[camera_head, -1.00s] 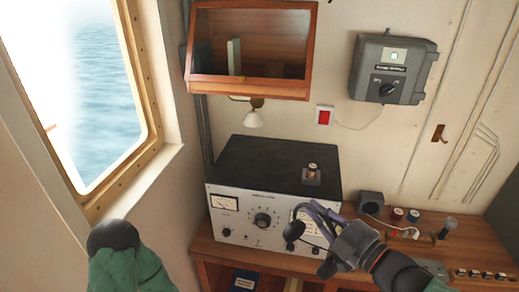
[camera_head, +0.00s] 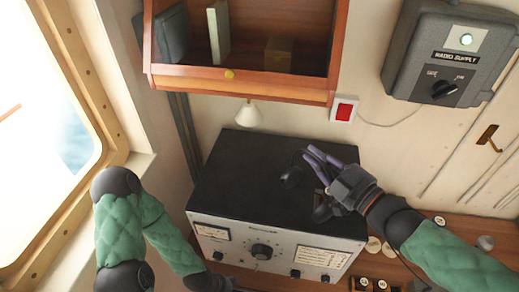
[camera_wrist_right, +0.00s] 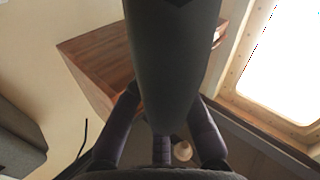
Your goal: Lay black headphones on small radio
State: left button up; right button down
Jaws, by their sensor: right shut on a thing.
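The small radio (camera_head: 240,172) is a box with a black top and a silver front panel with dials, on the wooden desk in the head view. My right gripper (camera_head: 317,160) is over the right part of its top, fingers shut on the black headphones (camera_head: 291,178). One dark earpiece shows left of the fingers; the rest is partly hidden by the gripper. I cannot tell whether they touch the radio. In the right wrist view, a large dark part of the headphones (camera_wrist_right: 172,65) fills the middle between the fingers.
A wooden cabinet (camera_head: 240,84) hangs above the radio, with a small white lamp (camera_head: 248,114) below it. A grey supply box (camera_head: 440,50) and a red switch (camera_head: 344,109) are on the wall. Small round items lie on the desk right of the radio. The window is at left.

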jog(key=f+p+x, duration=0.3)
jog(key=p+x, duration=0.1)
jog(key=x, duration=1.3)
jog(key=shift+w+a+f, duration=0.2)
jog(key=shift+a+f, duration=0.05)
jog(key=c, duration=1.3)
grip_release()
jog(key=shift+f, duration=0.1)
